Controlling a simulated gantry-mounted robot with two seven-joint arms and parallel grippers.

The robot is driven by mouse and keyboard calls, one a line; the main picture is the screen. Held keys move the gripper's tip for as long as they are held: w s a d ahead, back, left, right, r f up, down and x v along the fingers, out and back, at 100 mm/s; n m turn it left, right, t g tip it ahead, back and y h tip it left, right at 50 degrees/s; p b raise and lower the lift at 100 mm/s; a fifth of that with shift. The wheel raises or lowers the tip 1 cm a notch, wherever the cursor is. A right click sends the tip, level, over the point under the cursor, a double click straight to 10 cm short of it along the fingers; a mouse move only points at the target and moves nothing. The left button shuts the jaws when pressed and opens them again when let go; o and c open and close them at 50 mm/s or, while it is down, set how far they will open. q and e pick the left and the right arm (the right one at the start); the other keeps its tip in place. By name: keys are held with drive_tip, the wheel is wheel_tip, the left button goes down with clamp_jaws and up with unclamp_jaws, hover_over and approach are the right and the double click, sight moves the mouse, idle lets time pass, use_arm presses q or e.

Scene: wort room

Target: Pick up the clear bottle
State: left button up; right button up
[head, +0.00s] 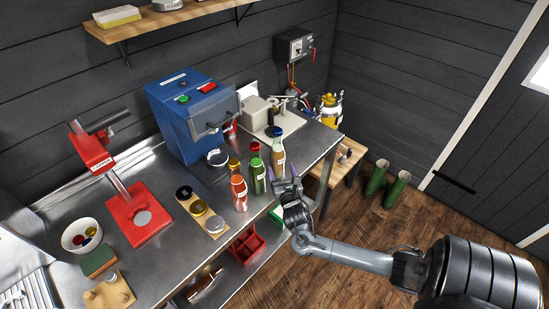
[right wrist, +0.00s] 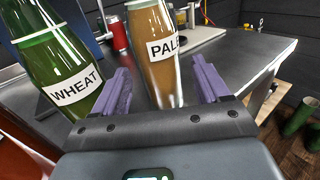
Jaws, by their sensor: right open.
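The clear bottle (head: 278,156) has a blue cap and brownish contents. It stands upright near the right end of the metal bench. My right gripper (head: 286,190) is open and empty in front of the bottle at the bench's front edge. In the right wrist view my gripper (right wrist: 163,86) has one finger on each side of the bottle; contact cannot be told. My left gripper is not in view.
A green bottle (head: 257,180) labelled "WHEAT" in the right wrist view (right wrist: 50,60) stands close left. An orange bottle (head: 239,193) is beside it. A blue machine (head: 185,110) stands behind. The bench (right wrist: 250,50) is bare to the bottle's right.

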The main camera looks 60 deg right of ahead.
sight(276, 156)
drive_tip(key=shift+x, duration=3.7)
drive_tip(key=shift+w+a+r, duration=0.1)
drive_tip(key=shift+w+r, duration=0.05)
drive_tip(key=shift+c, duration=0.2)
drive_tip(key=c, duration=1)
drive_tip(key=shift+c, duration=0.8)
drive_tip(key=shift+r, duration=0.2)
